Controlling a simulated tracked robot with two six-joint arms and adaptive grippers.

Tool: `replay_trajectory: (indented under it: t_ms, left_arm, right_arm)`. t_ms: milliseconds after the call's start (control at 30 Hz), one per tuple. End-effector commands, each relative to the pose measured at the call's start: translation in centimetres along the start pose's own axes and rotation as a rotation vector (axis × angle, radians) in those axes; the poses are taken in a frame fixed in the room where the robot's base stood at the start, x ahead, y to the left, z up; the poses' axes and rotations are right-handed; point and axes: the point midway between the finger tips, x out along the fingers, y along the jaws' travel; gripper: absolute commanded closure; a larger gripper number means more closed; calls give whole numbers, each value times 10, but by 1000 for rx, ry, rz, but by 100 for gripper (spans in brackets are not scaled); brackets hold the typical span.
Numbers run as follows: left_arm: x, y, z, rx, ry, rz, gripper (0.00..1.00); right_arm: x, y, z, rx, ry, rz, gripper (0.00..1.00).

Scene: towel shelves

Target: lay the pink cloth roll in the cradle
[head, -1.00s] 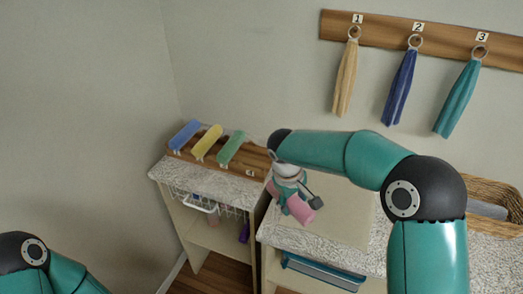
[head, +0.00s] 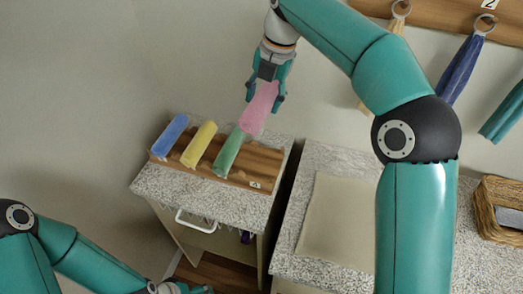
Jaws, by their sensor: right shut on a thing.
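The pink cloth roll (head: 260,108) is held tilted in my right gripper (head: 264,90), which is shut on it. The roll is in front of the wall, and its lower end shows just above the green roll (head: 228,152) in the picture; I cannot tell if they touch. The wooden cradle (head: 262,160) lies on the left speckled counter. It bears a blue roll (head: 170,136), a yellow roll (head: 199,144) and the green roll, with bare wood at its right end by a small label. My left gripper (head: 192,289) is cut off at the bottom edge, its jaws unclear.
A beige mat (head: 335,225) lies empty on the right counter (head: 290,245). A narrow gap parts the two counters. A wicker basket (head: 490,215) stands at the right. A wooden rail (head: 430,22) with hanging towels is on the wall.

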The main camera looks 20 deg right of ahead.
Motion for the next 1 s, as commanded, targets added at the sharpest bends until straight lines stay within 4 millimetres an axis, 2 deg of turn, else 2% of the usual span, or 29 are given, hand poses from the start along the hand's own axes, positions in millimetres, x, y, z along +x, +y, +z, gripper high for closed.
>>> replay_trajectory:
  t_ms: [133, 267, 433, 700, 800, 1000]
  left_arm:
    - [1, 0, 0, 0, -1, 0, 12]
    - [6, -2, 0, 0, -1, 0, 12]
    - [12, -5, 0, 0, -1, 0, 12]
    - [13, -5, 0, 0, -1, 0, 12]
    - [12, -4, 0, 0, -1, 0, 12]
    - [12, -4, 0, 0, -1, 0, 12]
  right_arm:
    - [-4, -4, 1, -59, 12, -2, 81]
    - [10, -11, 2, -65, 15, -4, 81]
    - [50, -23, 3, -59, 16, -6, 81]
    - [116, -37, 4, -57, 14, -6, 81]
    - [133, -40, 4, -57, 14, -5, 81]
    - [147, -43, 5, -56, 12, -4, 81]
